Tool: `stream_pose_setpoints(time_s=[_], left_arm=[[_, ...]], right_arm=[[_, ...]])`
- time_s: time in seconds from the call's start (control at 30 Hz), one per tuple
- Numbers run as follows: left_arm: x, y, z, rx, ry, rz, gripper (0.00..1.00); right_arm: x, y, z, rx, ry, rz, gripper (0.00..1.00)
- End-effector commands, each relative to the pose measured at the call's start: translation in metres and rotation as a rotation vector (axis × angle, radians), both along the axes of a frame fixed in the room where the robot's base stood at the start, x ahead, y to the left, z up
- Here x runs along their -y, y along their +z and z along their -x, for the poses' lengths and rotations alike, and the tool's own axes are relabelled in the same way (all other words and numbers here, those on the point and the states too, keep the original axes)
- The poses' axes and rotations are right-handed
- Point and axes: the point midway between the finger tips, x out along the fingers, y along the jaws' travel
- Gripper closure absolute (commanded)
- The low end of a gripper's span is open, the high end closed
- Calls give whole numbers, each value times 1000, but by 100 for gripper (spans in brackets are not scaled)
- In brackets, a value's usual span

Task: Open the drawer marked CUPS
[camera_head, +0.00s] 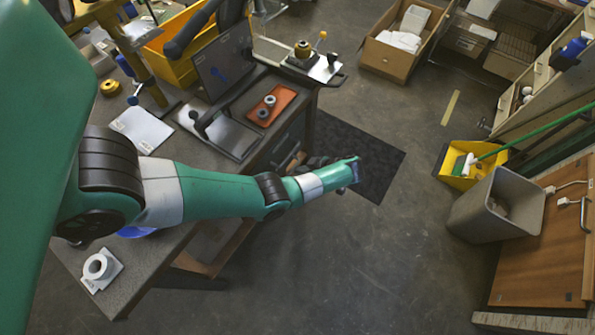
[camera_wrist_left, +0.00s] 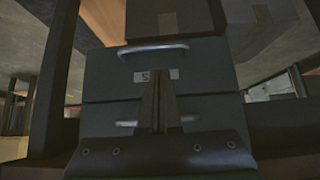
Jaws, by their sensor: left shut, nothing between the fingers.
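In the left wrist view, a dark drawer unit stands straight ahead. It has an upper drawer (camera_wrist_left: 105,68) with a silver bar handle (camera_wrist_left: 153,49) and a lower drawer (camera_wrist_left: 100,113) with a similar handle (camera_wrist_left: 127,123). A small pale label (camera_wrist_left: 143,76) sits below the upper handle; my fingers partly cover it and I cannot read the whole word. Both drawers look closed. My left gripper (camera_wrist_left: 160,78) is shut and empty, in front of the drawer fronts; contact cannot be told. In the head view, my left arm reaches past the bench edge, and the drawer unit (camera_head: 291,136) is partly hidden.
The workbench (camera_head: 190,235) carries an orange tray (camera_head: 287,95) with grey rings and a white part (camera_head: 97,267). A black mat (camera_head: 377,160) lies on the floor. A grey bin (camera_head: 480,215) and yellow dustpan (camera_head: 455,168) stand right. The middle floor is clear.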

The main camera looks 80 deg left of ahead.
Motion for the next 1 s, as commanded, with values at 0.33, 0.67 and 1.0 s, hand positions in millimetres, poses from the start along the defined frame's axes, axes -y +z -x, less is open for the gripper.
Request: stream_pose_setpoints(time_s=[0.33,0.67,1.0], left_arm=[[-30,-53,33,-1,3,1,100],[-38,-61,41,0,0,0,100],[-37,-60,41,0,6,0,100]], right_arm=[[0,-34,0,-1,0,0,0],[0,-39,0,-1,0,0,0],[0,-38,0,-1,0,0,0]])
